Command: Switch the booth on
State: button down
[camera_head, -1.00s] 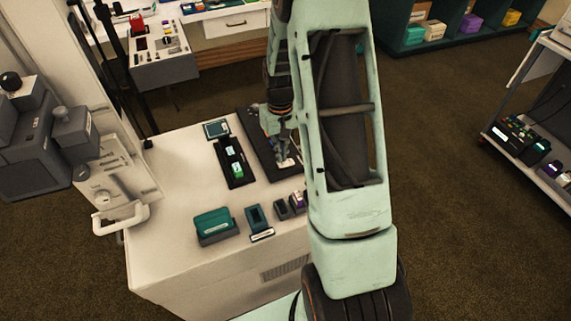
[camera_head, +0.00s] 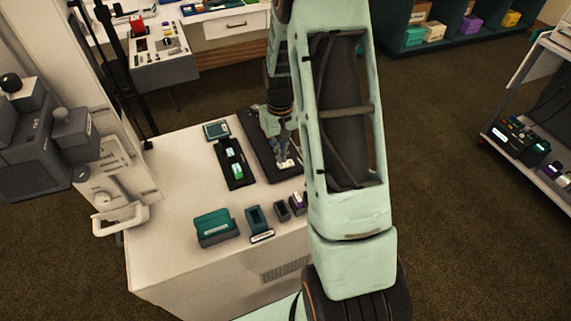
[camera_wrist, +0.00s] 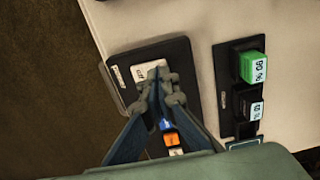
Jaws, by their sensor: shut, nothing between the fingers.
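A dark panel (camera_wrist: 185,55) lies on the white counter, with a small white labelled piece (camera_wrist: 150,70) near its end; I cannot tell whether that piece is a switch. It also shows as a white spot in the head view (camera_head: 285,163). My gripper (camera_wrist: 160,82) is shut and empty, its tips at the lower edge of the white piece; contact cannot be told. In the head view my gripper (camera_head: 281,153) is just above it. Small blue (camera_wrist: 165,125) and orange (camera_wrist: 171,139) pieces show between the finger links. The fingers hide part of the panel.
Beside the panel is a black holder (camera_wrist: 226,100) with a green numbered block (camera_wrist: 252,67). A teal box (camera_head: 214,228) and small holders stand at the counter's front. A grey machine (camera_head: 45,140) is at left, a cart (camera_head: 540,160) at right.

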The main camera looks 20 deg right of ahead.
jog(key=shift+f+b, duration=0.9)
jog(key=shift+f, duration=0.25)
dwell(0.5)
jog(key=shift+r, duration=0.15)
jog(key=shift+r+p, duration=2.25)
jog(key=shift+r, duration=1.2)
